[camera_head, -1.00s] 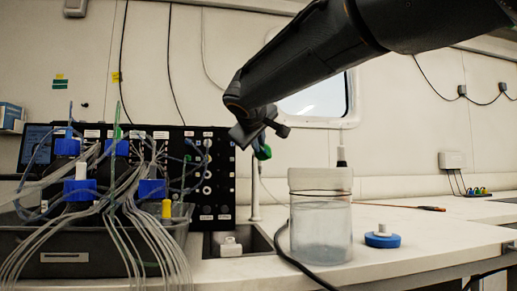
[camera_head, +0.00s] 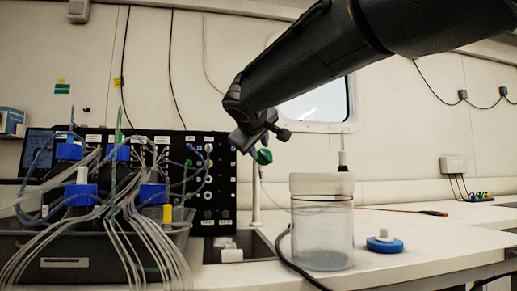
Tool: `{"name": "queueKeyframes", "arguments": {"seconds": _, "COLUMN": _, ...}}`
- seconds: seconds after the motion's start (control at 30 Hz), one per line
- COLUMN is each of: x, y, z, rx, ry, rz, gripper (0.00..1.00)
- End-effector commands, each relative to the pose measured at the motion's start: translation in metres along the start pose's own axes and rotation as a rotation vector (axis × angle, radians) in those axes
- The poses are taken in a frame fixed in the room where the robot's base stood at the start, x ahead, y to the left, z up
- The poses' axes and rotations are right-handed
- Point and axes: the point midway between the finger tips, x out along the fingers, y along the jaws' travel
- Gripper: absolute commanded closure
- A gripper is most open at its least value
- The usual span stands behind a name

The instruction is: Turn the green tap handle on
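The green tap handle (camera_head: 264,157) shows just below and right of my gripper, on top of the thin pale tap post (camera_head: 256,195) behind the small sink (camera_head: 262,247). My gripper (camera_head: 258,143) is at the end of the dark arm that reaches in from the upper right. Its fingers are close to the handle and partly overlap it in the picture. I cannot tell whether they touch it, and the gap between the fingers is too small and dark to judge.
A clear jar with a white lid (camera_head: 321,184) stands right of the sink, and a blue disc-shaped cap (camera_head: 384,244) lies beside it. A grey bin with blue-capped bottles and many tubes (camera_head: 65,262) fills the left. The black panel (camera_head: 222,185) stands behind. The right counter is mostly clear.

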Motion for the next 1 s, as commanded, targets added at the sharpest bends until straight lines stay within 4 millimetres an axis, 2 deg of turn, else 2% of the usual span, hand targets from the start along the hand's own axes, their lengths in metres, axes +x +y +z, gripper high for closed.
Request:
{"name": "queueKeyframes", "arguments": {"seconds": 0.3, "x": -0.051, "y": 0.001, "z": -0.001, "rx": 0.0, "ry": 0.003, "rz": -0.001, "gripper": 0.71}}
{"name": "queueKeyframes", "arguments": {"seconds": 0.43, "x": -0.065, "y": 0.0, "z": -0.001, "rx": 0.0, "ry": 0.002, "rz": -0.001, "gripper": 0.71}}
{"name": "queueKeyframes", "arguments": {"seconds": 0.6, "x": -0.072, "y": 0.0, "z": 0.0, "rx": 0.0, "ry": 0.001, "rz": 0.0, "gripper": 0.71}}
{"name": "queueKeyframes", "arguments": {"seconds": 1.0, "x": -0.071, "y": 0.0, "z": 0.0, "rx": 0.0, "ry": 0.0, "rz": 0.0, "gripper": 0.71}}
